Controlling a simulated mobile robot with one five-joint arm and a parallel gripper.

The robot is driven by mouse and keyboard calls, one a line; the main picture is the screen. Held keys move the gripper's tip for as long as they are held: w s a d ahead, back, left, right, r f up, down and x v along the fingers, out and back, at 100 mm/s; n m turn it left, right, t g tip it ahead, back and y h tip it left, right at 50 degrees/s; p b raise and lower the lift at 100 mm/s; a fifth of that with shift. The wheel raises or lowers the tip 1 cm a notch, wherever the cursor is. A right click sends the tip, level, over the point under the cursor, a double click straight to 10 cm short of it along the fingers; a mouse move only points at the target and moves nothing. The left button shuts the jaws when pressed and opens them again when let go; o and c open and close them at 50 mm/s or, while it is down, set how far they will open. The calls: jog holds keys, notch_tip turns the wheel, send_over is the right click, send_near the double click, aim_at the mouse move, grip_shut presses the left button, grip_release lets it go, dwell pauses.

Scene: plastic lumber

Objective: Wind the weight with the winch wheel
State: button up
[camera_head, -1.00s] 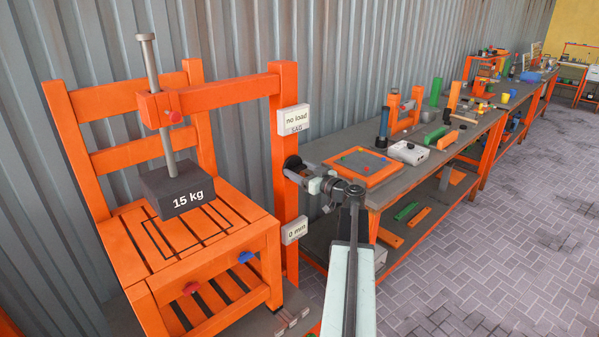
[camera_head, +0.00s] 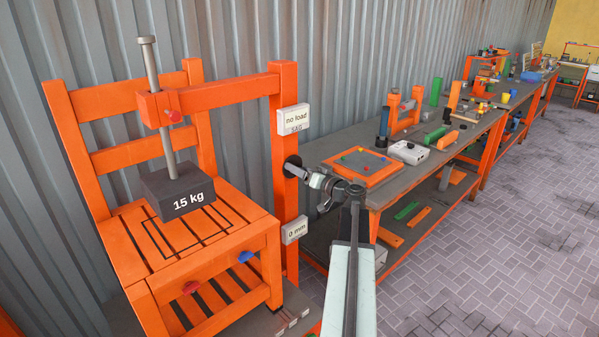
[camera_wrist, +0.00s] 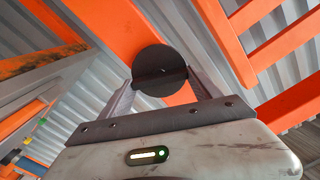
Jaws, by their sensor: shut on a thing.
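The dark grey weight marked "15 kg" (camera_head: 178,193) is on a steel rod (camera_head: 157,95) over the orange chair's slatted seat (camera_head: 235,230). It appears to be a little above the seat. The dark round winch wheel (camera_head: 291,168) is on the side of the orange post (camera_head: 284,205), mostly hidden by my gripper (camera_head: 300,172). In the wrist view the wheel (camera_wrist: 160,70) is a dark disc between the two fingers of my gripper (camera_wrist: 160,80), which is shut on it. A plate (camera_head: 293,119) reads "no load"; a lower one (camera_head: 294,230) reads "0 mm".
A long workbench (camera_head: 322,147) with tools, a tray (camera_head: 363,167) and a white box (camera_head: 408,152) runs back along the corrugated wall, right of the post. The paved floor (camera_head: 500,220) at the right is clear.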

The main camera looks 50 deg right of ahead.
jog(key=n, duration=2.5)
jog(key=shift+w+a+f+n, duration=0.1)
jog(key=shift+a+f+n, duration=0.1)
jog(key=shift+a+n, duration=0.1)
dwell(1.7)
dwell(0.3)
